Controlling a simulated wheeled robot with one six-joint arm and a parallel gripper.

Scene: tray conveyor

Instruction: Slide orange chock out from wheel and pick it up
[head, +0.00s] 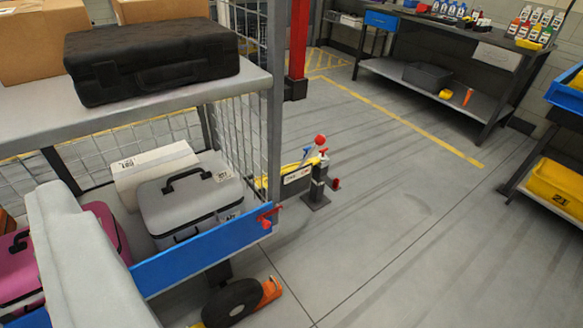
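The orange chock (270,292) sits on the floor against the right side of a black caster wheel (231,304) under the cart, at the bottom of the head view. It appears to touch the tyre, and part of it is hidden by the wheel. A small yellow-orange bit shows low on the wheel's left side, cut by the frame edge. My gripper's fingers are not in view. A pale grey shape at lower left may be part of my arm.
The cart (255,85) with wire sides carries a black case (150,62), a grey case (188,205) and a blue edge board (205,248) above the wheel. A short post (317,185) stands beyond. Floor right of the chock is clear. A workbench (450,40) stands behind.

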